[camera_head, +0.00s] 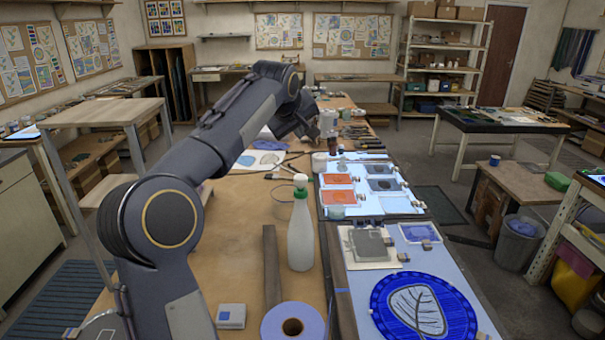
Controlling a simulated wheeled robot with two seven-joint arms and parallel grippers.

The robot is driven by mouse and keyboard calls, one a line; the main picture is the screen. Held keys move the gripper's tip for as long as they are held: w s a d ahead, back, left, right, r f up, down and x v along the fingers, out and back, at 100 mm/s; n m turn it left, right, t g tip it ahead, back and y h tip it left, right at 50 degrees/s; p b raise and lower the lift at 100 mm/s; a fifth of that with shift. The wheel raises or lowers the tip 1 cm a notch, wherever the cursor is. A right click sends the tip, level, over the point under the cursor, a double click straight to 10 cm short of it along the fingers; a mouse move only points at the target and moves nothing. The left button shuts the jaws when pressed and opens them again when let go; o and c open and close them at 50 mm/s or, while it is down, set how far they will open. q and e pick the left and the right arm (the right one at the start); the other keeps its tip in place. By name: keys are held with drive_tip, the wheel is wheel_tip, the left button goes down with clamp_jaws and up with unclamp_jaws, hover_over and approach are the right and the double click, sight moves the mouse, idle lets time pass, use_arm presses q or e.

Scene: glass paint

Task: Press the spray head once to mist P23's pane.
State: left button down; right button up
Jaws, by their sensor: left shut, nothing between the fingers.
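A white spray bottle (301,232) with a green collar and pale head stands upright on the brown worktop, left of the light panels. My left gripper (312,134) is shut and empty, at the end of my arm beyond the bottle and well apart from its head. Its fingertips are small and hard to make out. Small panes lie on the lit panel: an orange pane (341,197), a grey pane (384,185) and others. Nearer lie a grey square pane (368,244) and a blue pane (418,232). I cannot read which one is P23. My right gripper is not in view.
A round blue leaf panel (424,308) lies at the front right.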

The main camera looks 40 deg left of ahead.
use_arm(q)
hover_over(302, 175)
drive_tip(key=s, duration=0.2)
drive_tip(key=f, duration=0.6)
drive_tip(key=shift+d+f, duration=0.1)
drive_tip(key=shift+d, duration=0.25)
drive_tip(key=shift+f+b, duration=0.7)
drive_tip(key=shift+f, duration=0.05)
drive_tip(key=shift+f+b, duration=0.5)
drive_tip(key=shift+f, duration=0.15)
idle(0.4)
drive_tip(key=shift+f+b, duration=0.35)
drive_tip(key=shift+f, duration=0.05)
drive_tip(key=shift+d+f+b, duration=0.1)
drive_tip(key=shift+f+b, duration=0.55)
drive_tip(key=shift+f, duration=0.15)
idle(0.6)
drive_tip(key=shift+r, duration=0.1)
drive_tip(key=shift+r+p, duration=0.95)
drive_tip(key=shift+r, duration=0.15)
